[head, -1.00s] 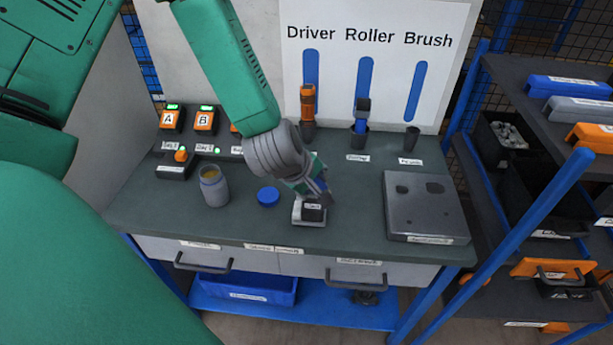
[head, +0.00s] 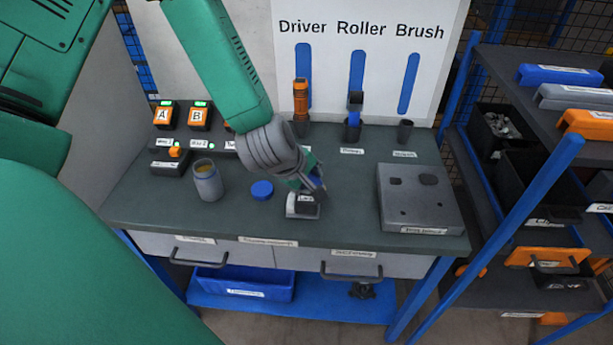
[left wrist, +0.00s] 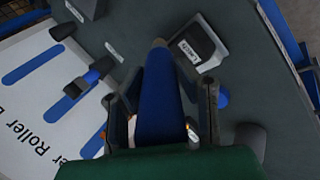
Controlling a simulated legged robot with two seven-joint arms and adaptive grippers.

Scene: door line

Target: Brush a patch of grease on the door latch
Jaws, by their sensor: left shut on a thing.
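The door latch (head: 303,205), a small grey and black block with a label, sits on the bench top. It also shows in the left wrist view (left wrist: 197,42). My left gripper (head: 312,185) is right above the latch and partly covers it. In the left wrist view the gripper (left wrist: 162,125) is shut on the blue brush handle (left wrist: 160,100). The brush's pale tip (left wrist: 159,44) points at the latch's side; whether they touch, I cannot tell. An open jar (head: 208,182) with yellowish content stands to the left, its blue lid (head: 262,190) beside it. My right gripper is not in view.
The holder (head: 405,131) under the Brush label is empty. A driver (head: 300,98) and a roller (head: 354,115) stand in their holders. A grey plate box (head: 420,198) is at the right. Lit orange boxes (head: 200,115) are at the back left. A shelf rack (head: 540,65) stands right.

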